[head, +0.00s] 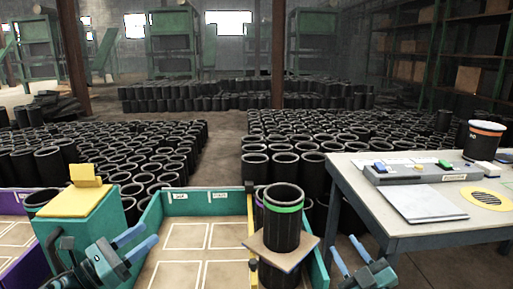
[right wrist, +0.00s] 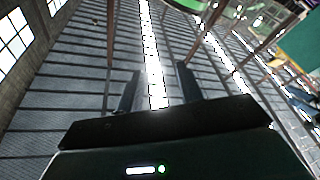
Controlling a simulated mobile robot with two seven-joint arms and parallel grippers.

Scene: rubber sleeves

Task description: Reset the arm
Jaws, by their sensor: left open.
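My left gripper (head: 136,243) is open and empty, with blue fingertips apart, in front of the teal box at the lower left. My right gripper (head: 348,255) is at the lower right, below the table edge. In the right wrist view its two dark fingers (right wrist: 158,88) stand apart with nothing between them, and the roof fills the background. A black sleeve with a green band (head: 283,222) stands upright on a tan square board (head: 256,250) between the grippers. Another black sleeve with an orange band (head: 483,142) stands on the table at the right.
A teal-walled bin (head: 205,203) with marked squares lies in the front middle. Many black sleeves (head: 100,150) cover the floor behind.

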